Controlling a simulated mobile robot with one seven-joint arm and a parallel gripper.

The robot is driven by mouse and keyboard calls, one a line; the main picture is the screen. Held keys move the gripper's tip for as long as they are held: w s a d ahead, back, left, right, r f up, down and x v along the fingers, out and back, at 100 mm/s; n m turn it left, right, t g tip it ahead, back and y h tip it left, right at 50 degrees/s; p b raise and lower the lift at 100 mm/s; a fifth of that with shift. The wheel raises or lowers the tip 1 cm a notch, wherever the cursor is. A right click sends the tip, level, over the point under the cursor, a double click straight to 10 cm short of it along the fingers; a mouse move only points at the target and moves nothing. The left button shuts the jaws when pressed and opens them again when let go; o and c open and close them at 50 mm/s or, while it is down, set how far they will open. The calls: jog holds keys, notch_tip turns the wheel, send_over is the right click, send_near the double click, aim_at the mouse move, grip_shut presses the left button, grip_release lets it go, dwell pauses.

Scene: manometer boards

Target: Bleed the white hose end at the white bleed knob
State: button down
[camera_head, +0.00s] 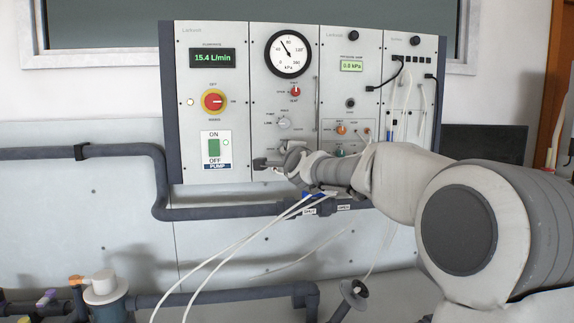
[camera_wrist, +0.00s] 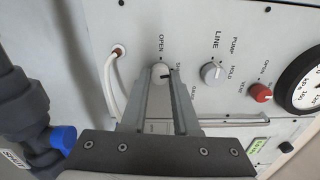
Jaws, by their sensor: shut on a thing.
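My gripper (camera_wrist: 160,76) is shut on a small pale knob (camera_wrist: 160,70) on the panel, its two fingers on either side of it. The lettering OPEN and a partly covered word beginning SH stand by this knob. In the head view my gripper (camera_head: 264,163) is at the lower part of the gauge panel, and my wrist hides the knob. A white hose (camera_wrist: 111,92) runs to a red-ringed port (camera_wrist: 118,53) left of the knob in the wrist view. White hoses (camera_head: 236,243) also run from beneath my wrist down to the lower left.
Near the held knob are the grey LINE knob (camera_wrist: 211,73) and the red vent knob (camera_wrist: 261,92). A dark pipe with a blue part (camera_wrist: 63,138) lies close on the left.

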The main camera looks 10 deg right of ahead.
jog(key=shift+m+b, duration=0.75)
jog(key=shift+m, duration=0.35)
jog(key=c, duration=0.7)
grip_release()
jog(key=shift+o, duration=0.2)
jog(key=shift+s, duration=0.15)
